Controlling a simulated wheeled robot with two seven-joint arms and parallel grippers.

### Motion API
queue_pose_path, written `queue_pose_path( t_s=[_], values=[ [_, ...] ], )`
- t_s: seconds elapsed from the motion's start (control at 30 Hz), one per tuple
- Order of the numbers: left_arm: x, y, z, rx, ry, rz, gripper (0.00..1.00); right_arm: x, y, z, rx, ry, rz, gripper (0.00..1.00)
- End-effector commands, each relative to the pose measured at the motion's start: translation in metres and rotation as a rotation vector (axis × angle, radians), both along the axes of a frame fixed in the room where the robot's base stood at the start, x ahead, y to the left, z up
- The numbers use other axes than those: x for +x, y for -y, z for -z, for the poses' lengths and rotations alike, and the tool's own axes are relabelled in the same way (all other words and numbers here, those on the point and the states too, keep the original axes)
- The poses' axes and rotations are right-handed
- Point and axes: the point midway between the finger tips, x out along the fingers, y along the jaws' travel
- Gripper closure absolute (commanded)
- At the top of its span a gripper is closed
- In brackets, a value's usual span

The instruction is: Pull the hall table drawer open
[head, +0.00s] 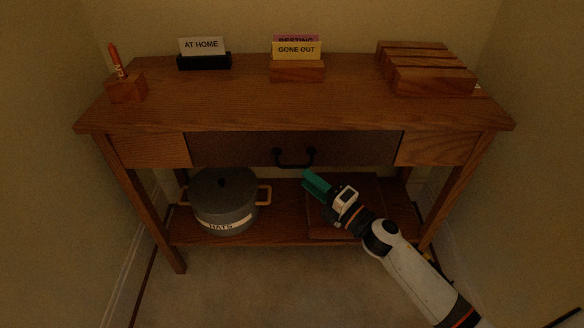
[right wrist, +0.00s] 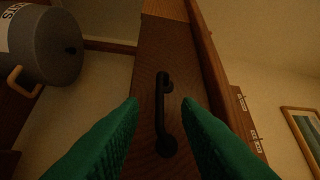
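The hall table (head: 300,112) is brown wood, with a dark drawer (head: 230,149) in the middle of its front. The drawer looks shut, its face about level with the frame. A black bar handle (head: 294,165) is on the drawer; it also shows in the right wrist view (right wrist: 161,105). My right gripper (head: 309,176) has green fingers and is just below and right of the handle in the head view. In the right wrist view its fingers (right wrist: 159,108) are apart, with the handle seen between them and not gripped. My left gripper is not in view.
A grey lidded pot (head: 225,200) stands on the lower shelf (head: 275,226), left of my right arm. On top are a red pencil in a wooden block (head: 126,88), sign holders (head: 204,62) and a slatted wooden block (head: 425,70). Walls close in both sides.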

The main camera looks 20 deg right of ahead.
Motion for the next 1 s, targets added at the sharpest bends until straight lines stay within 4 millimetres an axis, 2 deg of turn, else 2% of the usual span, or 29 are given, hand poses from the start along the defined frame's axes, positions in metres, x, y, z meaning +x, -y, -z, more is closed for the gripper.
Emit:
queue_pose_path(
  t_s=[0.13, 0.33, 0.5, 0.77, 0.93, 1.0],
  values=[
    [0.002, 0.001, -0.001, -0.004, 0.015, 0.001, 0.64, 0.027, -0.014, -0.005, 0.000, 0.002, 0.001, 0.70],
    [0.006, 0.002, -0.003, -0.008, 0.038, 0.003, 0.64, 0.050, -0.028, -0.008, 0.002, -0.001, 0.001, 0.70],
    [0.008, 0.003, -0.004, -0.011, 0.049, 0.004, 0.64, 0.058, -0.032, -0.009, 0.001, -0.002, 0.001, 0.70],
    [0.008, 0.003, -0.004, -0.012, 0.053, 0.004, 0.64, 0.058, -0.033, -0.009, 0.001, -0.003, 0.001, 0.70],
    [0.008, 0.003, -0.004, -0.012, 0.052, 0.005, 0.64, 0.058, -0.033, -0.009, 0.001, -0.003, 0.001, 0.97],
    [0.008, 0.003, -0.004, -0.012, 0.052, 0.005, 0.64, 0.058, -0.033, -0.009, 0.001, -0.003, 0.001, 1.00]
  ],
)
